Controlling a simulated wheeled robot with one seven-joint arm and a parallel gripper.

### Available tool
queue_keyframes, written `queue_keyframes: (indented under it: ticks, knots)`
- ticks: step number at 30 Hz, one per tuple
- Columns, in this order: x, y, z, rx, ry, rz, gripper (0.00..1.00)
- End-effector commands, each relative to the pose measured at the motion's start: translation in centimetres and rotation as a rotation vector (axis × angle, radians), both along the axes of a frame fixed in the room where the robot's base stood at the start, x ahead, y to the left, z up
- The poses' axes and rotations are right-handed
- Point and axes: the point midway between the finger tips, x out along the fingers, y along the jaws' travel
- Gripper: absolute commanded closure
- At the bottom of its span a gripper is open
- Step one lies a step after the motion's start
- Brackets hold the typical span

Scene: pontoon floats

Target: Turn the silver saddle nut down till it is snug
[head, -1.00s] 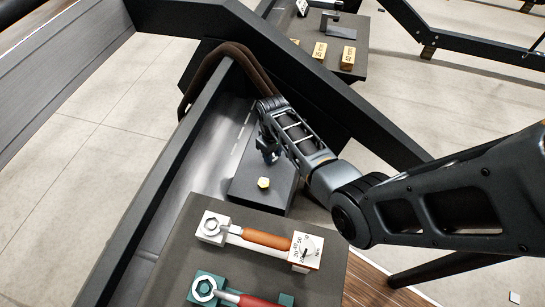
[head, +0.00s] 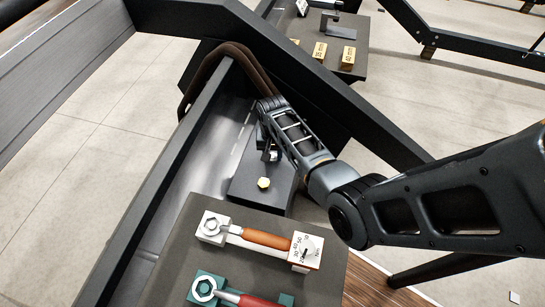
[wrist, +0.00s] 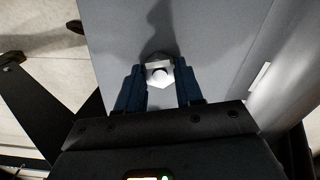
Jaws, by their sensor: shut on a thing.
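The silver saddle nut (wrist: 160,75) shows in the wrist view, at the tips of my gripper's blue fingers. My gripper (wrist: 159,84) is shut on it, with one finger on each side. In the head view my gripper (head: 269,154) points down at the dark plate (head: 245,185), and my arm hides the nut.
A grey board (head: 185,245) in front holds an orange-handled wrench (head: 266,239) with a white dial block (head: 305,251) and a red-handled wrench (head: 240,297) in teal holders. Dark frame beams (head: 160,160) flank the plate. Brass blocks (head: 348,57) stand on a far board.

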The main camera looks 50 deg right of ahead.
Motion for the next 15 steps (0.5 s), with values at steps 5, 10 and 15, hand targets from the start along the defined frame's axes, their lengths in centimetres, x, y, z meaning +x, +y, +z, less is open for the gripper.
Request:
queue_keyframes:
  ticks: [5, 10, 15]
  knots:
    - [0.04, 0.04, -0.02, 0.0, -0.001, -0.195, 0.91]
    - [0.02, 0.0, -0.03, 0.0, -0.001, -0.26, 0.91]
    - [0.01, 0.0, -0.02, 0.0, -0.001, -0.259, 0.91]
